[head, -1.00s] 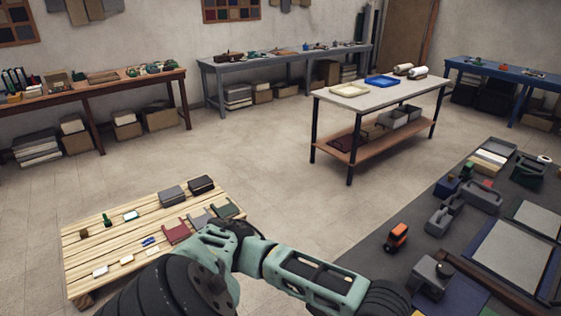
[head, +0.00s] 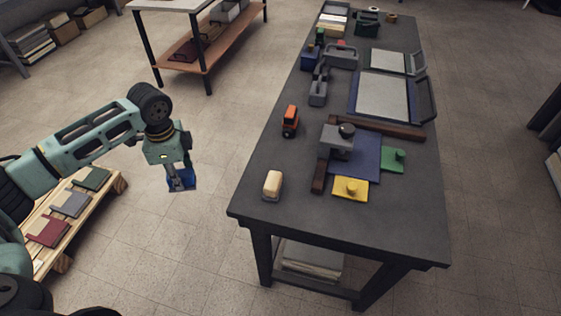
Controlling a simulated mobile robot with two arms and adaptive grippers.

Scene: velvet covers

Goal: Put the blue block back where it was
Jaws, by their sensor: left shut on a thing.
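My left gripper (head: 178,178) comes in from the left and points down. It is shut on the blue block (head: 183,184), which it holds above the floor between the low wooden pallet and the dark grey table. The fingers hide part of the block. The dark grey table (head: 395,220) stands to the right of the gripper, apart from it. My right gripper is not in view.
On the table are a cream block (head: 272,184), an orange toy vehicle (head: 290,120), a grey device (head: 336,140) by a blue mat (head: 362,160), and yellow (head: 350,189) and green (head: 393,160) pieces. The front table corner is bare. A pallet (head: 110,186) lies at left.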

